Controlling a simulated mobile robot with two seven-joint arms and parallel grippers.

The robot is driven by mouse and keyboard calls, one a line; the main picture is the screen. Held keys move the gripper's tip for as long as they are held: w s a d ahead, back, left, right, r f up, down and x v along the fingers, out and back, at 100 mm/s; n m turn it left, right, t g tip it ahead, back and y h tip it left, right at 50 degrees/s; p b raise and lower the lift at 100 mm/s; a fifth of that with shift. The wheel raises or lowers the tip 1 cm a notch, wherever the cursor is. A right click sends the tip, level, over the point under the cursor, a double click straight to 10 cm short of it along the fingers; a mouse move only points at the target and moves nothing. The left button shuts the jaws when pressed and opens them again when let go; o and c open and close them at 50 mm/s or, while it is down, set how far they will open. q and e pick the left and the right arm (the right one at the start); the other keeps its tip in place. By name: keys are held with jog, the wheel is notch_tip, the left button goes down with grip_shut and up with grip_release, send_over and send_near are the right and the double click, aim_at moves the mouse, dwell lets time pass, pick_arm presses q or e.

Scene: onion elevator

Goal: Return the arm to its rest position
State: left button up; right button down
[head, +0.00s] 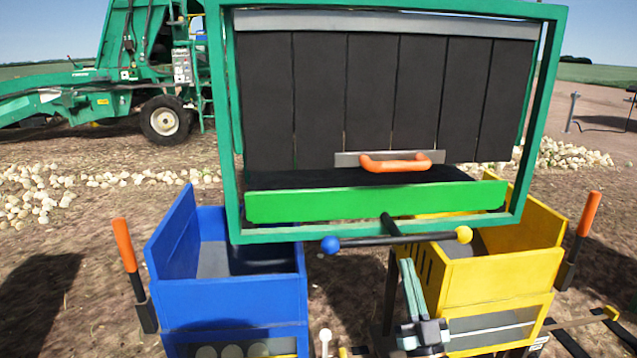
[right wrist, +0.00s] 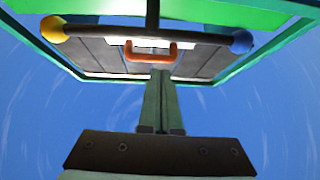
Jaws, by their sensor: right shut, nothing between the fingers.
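My right gripper (head: 409,262) shows in the head view at the lower middle right, in front of the yellow bin (head: 500,280). Its two teal fingers point up and are closed together with nothing between them. In the right wrist view the shut fingers (right wrist: 161,74) rise in the middle, and their tips overlap the dark panels below the orange handle. In the head view the tips are below the dark bar (head: 370,241), which has a blue ball (head: 331,245) and a yellow ball (head: 464,235) at its ends. My left gripper is not in view.
A green frame (head: 217,130) holds dark hanging panels and an orange handle (head: 395,163). A blue bin (head: 225,300) stands at the left. Orange-handled levers (head: 124,245) (head: 588,214) flank the bins. A green harvester (head: 140,85) stands behind, with several onions on the ground.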

jog(key=s+a+f+g, duration=0.2)
jog(key=s+f+g, duration=0.15)
jog(key=f, duration=0.35)
jog(key=s+a+f+n+g+y, duration=0.1)
jog(key=s+f+g, duration=0.25)
jog(key=f, duration=0.45)
jog(key=s+a+f+g, duration=0.2)
jog(key=s+f+g, duration=0.15)
jog(key=f, duration=0.35)
jog(key=s+a+f+g, duration=0.1)
jog(key=s+f+g, duration=0.2)
jog(key=s+f, duration=0.35)
jog(key=s+f+g, duration=0.3)
jog(key=s+f, duration=0.1)
jog(key=s, duration=0.5)
pick_arm(q)
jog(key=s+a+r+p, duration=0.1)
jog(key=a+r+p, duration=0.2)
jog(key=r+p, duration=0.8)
jog(key=p, duration=0.4)
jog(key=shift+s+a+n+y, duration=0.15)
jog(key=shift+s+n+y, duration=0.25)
pick_arm(e)
notch_tip(320, 180, up, 11)
jog(key=s+d+h, duration=0.1)
jog(key=s+d, duration=0.1)
jog(key=shift+d+r, duration=0.15)
jog(key=shift+d, duration=0.2)
